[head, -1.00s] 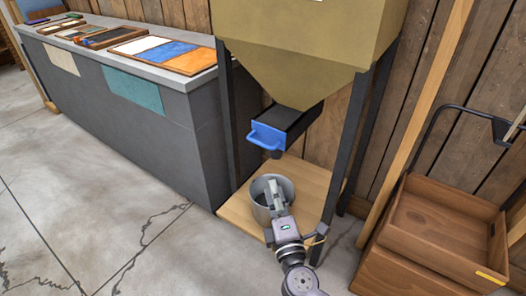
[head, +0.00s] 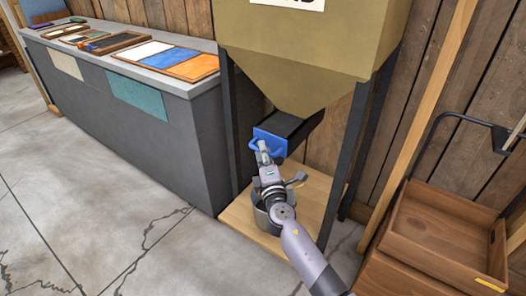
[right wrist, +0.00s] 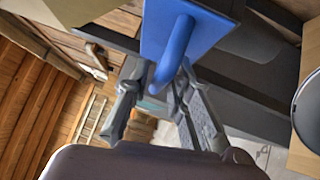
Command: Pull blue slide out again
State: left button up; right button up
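The blue slide (head: 271,143) is the blue front plate with a loop handle at the mouth of the dark chute under the hopper. My right gripper (head: 263,150) is at the slide's handle, coming from the front and below. In the right wrist view the blue handle (right wrist: 176,50) reaches down between the two spread fingers of my right gripper (right wrist: 160,88). The fingers look apart, with no clear grip on the handle. My left gripper is not in view.
The tan hopper (head: 310,60) stands on dark legs over a wooden base (head: 310,190). A metal pot (head: 262,217) stands below, partly hidden by my right arm. A grey counter (head: 140,145) is at left and a wooden cart (head: 440,235) at right.

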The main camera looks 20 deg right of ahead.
jog(key=shift+w, duration=0.25)
jog(key=shift+c, duration=0.5)
grip_shut()
